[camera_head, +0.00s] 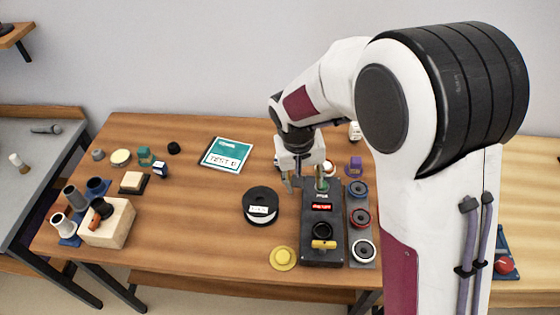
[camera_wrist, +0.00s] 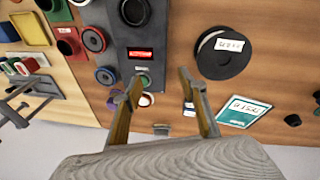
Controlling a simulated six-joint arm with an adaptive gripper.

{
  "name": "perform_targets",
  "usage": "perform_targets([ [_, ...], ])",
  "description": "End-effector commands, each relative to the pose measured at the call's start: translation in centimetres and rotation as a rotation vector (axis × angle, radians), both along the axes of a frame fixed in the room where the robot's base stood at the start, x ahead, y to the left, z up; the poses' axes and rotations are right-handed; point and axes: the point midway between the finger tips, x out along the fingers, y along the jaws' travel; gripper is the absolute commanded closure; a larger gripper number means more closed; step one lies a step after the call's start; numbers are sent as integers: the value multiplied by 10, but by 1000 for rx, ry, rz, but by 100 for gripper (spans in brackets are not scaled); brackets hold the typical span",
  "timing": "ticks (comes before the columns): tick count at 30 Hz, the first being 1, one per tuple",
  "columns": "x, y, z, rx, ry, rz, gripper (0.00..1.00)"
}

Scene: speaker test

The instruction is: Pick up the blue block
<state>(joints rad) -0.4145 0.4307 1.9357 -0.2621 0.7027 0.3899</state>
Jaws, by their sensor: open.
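A small dark blue block with a white face (camera_head: 161,169) sits on the left part of the table in the head view. A blue and white item (camera_wrist: 188,107) shows beside the right finger in the wrist view, partly hidden by it; I cannot tell whether it is a block. My gripper (camera_head: 301,180) is above the table, near the back of the black test device and well to the right of the small blue block. In the wrist view my gripper (camera_wrist: 158,80) is open, with nothing between its fingertips.
The black test device (camera_head: 310,220) with a red display stands below my gripper. A black disc (camera_head: 262,190) lies left of it, and a teal booklet (camera_head: 228,152) farther back. A wooden box (camera_head: 110,228) and several small parts crowd the left. Table between is mostly clear.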

Motion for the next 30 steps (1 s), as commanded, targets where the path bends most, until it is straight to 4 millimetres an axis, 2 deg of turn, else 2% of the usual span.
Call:
perform_targets([
  [6, 32, 26, -33, 0, -34, -28, 58],
  [15, 74, 54, -57, 32, -113, -98, 58],
  [18, 92, 61, -56, 58, -157, -136, 58],
  [24, 121, 75, -38, 122, -243, -215, 58],
  [30, 126, 78, -36, 157, -265, -284, 58],
])
